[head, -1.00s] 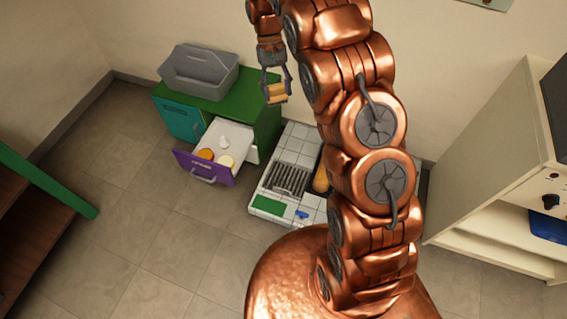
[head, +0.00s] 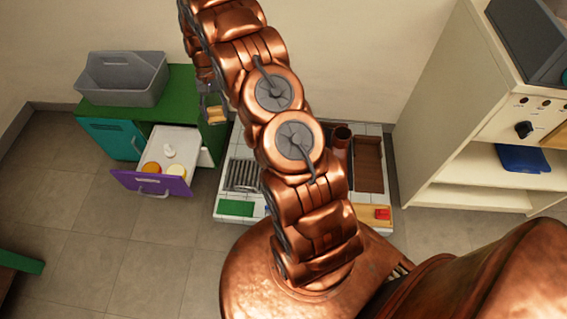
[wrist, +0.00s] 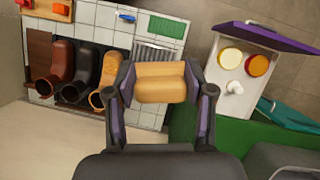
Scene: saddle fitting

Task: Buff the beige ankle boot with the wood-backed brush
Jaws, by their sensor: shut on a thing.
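My gripper (wrist: 162,92) is shut on the wood-backed brush (wrist: 161,76), a light wooden block held between its purple-sided fingers in the wrist view. In the head view the brush (head: 214,114) shows small beside the green cabinet, above the tiled bench, partly behind my arm. The beige ankle boot (wrist: 109,73) lies left of the brush in the wrist view, in a row with a black boot (wrist: 83,66) and a reddish-brown boot (wrist: 57,72). The brush is apart from the beige boot. My arm hides the beige boot in the head view.
The white tiled bench (head: 225,179) holds a metal grate (head: 243,174), a green mat (head: 236,208) and a red block (head: 382,213). Left of it, a green cabinet has an open purple-fronted drawer (head: 150,183) with jars and a grey caddy (head: 122,78) on top. A cream shelf unit (head: 435,120) stands right.

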